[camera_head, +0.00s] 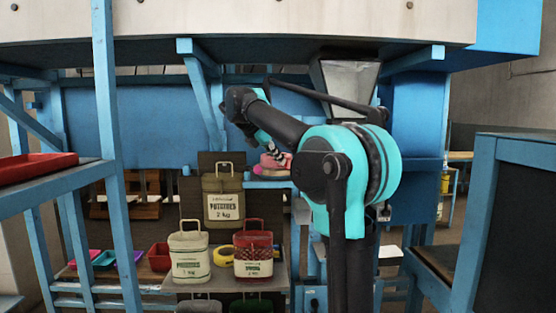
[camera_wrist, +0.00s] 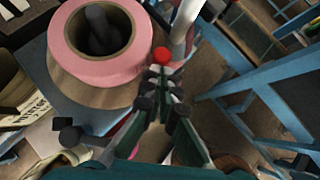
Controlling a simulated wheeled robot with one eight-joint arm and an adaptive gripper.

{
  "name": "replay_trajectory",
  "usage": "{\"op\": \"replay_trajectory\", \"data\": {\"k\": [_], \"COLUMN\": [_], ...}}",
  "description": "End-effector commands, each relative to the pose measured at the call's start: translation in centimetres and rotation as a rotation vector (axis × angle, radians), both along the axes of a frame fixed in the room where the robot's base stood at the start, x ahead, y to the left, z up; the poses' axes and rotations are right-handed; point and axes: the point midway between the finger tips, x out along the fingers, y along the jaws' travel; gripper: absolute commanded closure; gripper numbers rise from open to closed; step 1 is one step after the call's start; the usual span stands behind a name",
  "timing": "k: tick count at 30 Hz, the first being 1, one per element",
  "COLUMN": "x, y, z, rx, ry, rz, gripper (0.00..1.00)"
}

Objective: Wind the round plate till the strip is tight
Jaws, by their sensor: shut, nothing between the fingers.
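A round pink plate (camera_wrist: 72,32) lies on a wider tan disc (camera_wrist: 70,88) in the wrist view, with a dark post (camera_wrist: 97,25) in its central hole. The plate also shows in the head view (camera_head: 268,161), small and partly behind my arm. My gripper (camera_wrist: 160,76) is shut and empty beside the plate's right edge. A red ball (camera_wrist: 161,54) shows just beyond the fingertips; I cannot tell whether they touch. I cannot make out the strip or how tight it is.
Blue frame posts (camera_head: 108,150) stand at left. A metal hopper (camera_head: 348,80) hangs above.

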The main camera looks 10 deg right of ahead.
Motion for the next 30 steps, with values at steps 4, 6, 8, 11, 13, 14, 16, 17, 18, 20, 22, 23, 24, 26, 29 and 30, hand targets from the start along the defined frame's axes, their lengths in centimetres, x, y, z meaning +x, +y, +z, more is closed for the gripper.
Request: {"op": "replay_trajectory", "data": {"k": [4,6,8,11,13,14,16,17,18,20,22,23,24,26,29,30], "x": [0.0,0.0,0.0,0.0,0.0,0.0,-0.1,-0.1,-0.1,-0.1,-0.1,-0.1,-0.1,-0.1,0.0,0.0], "y": [-0.1,-0.2,-0.3,-0.4,-0.5,-0.5,-0.7,-0.8,-0.9,-1.2,-1.5,-1.6,-1.8,-2.1,-2.6,-2.8], "z": [0.0,0.0,0.0,0.0,0.0,0.0,0.0,0.0,0.0,0.0,0.0,0.0,0.0,0.0,0.0,0.0], "rx": [0.000,0.000,0.000,0.000,0.000,0.000,0.000,0.000,0.000,0.001,0.000,0.000,0.000,0.000,0.000,0.001], "ry": [0.000,0.000,0.000,0.000,0.000,0.000,0.000,0.000,0.000,0.000,-0.001,-0.001,0.000,-0.001,-0.001,-0.001], "rz": [0.013,0.020,0.025,0.037,0.049,0.056,0.072,0.081,0.096,0.117,0.147,0.163,0.183,0.214,0.262,0.283], "gripper": [1.00,1.00,1.00,1.00,1.00,1.00,1.00,1.00,1.00,1.00,1.00,1.00,1.00,1.00,1.00,1.00]}}
